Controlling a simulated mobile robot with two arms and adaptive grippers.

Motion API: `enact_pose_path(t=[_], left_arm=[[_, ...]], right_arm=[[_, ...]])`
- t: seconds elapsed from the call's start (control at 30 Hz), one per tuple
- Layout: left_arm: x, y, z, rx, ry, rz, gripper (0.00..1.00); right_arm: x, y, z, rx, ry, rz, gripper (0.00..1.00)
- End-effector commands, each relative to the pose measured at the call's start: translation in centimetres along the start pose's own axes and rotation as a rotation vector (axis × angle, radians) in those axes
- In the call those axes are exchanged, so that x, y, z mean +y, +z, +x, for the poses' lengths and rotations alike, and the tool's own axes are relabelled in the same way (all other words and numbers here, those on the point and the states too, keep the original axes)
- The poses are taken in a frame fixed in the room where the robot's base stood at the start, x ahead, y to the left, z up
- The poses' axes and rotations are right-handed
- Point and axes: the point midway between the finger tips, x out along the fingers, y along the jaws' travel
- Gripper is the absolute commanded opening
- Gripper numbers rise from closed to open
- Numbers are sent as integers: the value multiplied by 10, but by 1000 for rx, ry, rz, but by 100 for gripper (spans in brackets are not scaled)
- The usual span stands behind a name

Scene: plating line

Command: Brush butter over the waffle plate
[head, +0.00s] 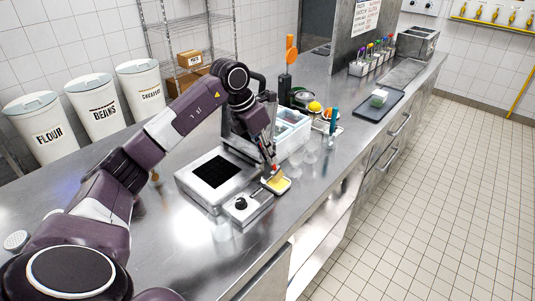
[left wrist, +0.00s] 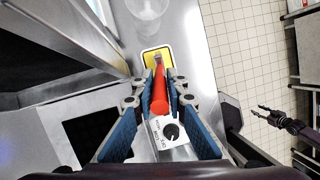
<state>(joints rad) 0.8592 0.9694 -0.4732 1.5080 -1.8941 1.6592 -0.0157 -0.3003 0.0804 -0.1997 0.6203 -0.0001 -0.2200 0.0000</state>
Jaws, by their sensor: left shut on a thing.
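The waffle plate (head: 215,172) is a black gridded square in a steel iron on the counter; part of it shows in the left wrist view (left wrist: 88,132). My left gripper (head: 270,163) is shut on the red handle of a brush (left wrist: 159,92). The brush points away from the gripper, its tip over or in a small dish of yellow butter (head: 278,185). The dish also shows in the left wrist view (left wrist: 150,56); whether the bristles touch the butter is unclear. My right gripper (left wrist: 272,114) is off to the right over the floor, too small to read.
A control box with a black knob (head: 240,204) sits in front of the iron, close to the dish. Clear glasses (head: 310,155), a light blue container (head: 291,132) and a dark tray (head: 380,104) stand farther along the counter. The near left counter is mostly clear.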

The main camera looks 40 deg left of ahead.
Motion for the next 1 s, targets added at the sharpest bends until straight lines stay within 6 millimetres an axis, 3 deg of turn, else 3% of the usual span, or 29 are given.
enact_pose_path(t=[1.0], left_arm=[[1,-3,9,1,0,0,0]], right_arm=[[0,0,6,0,0,0,40]])
